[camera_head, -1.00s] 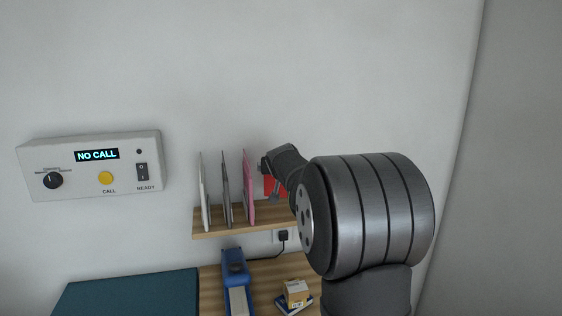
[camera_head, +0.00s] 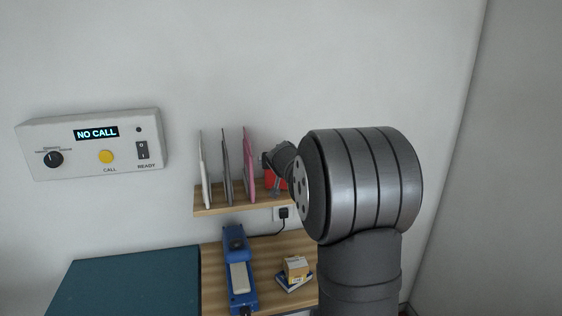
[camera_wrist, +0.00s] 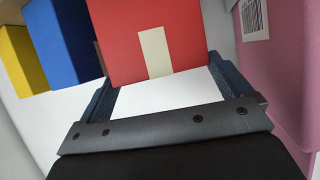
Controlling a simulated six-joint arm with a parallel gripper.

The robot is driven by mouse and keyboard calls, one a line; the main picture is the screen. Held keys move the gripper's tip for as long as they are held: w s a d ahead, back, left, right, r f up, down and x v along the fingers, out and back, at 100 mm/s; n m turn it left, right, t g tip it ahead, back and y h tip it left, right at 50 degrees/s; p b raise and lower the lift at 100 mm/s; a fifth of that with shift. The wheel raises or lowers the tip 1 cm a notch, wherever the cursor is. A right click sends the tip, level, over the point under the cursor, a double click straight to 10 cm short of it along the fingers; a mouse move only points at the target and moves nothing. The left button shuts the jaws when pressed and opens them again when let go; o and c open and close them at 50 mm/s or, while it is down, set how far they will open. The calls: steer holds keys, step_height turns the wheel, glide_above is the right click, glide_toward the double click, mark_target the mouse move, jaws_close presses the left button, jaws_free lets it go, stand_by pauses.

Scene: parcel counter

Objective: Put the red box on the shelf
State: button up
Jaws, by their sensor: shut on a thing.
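The red box (camera_head: 270,182) shows partly behind my gripper (camera_head: 273,166) in the head view, at the right part of the wooden shelf (camera_head: 232,207). In the wrist view the red box (camera_wrist: 120,45), with a cream stripe, sits between the two fingers of my gripper (camera_wrist: 160,72), which is shut on it. The box is at shelf level, right of the pink upright item (camera_head: 249,165). My arm hides the right end of the shelf. I cannot tell whether the box's underside touches the board.
A white (camera_head: 205,175) and a grey upright item (camera_head: 226,170) stand left on the shelf. Blue (camera_wrist: 62,45) and yellow (camera_wrist: 22,60) boxes show in the wrist view. Below are a blue device (camera_head: 238,265) and a small carton (camera_head: 296,268). A control panel (camera_head: 90,145) hangs at left.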

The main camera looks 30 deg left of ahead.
steer(key=shift+f, duration=0.55)
steer(key=o, duration=1.2)
steer(key=v, duration=1.7)
steer(key=shift+d+r, duration=0.1)
steer(key=shift+d, duration=0.05)
steer(key=x, duration=1.7)
steer(key=shift+s, duration=0.15)
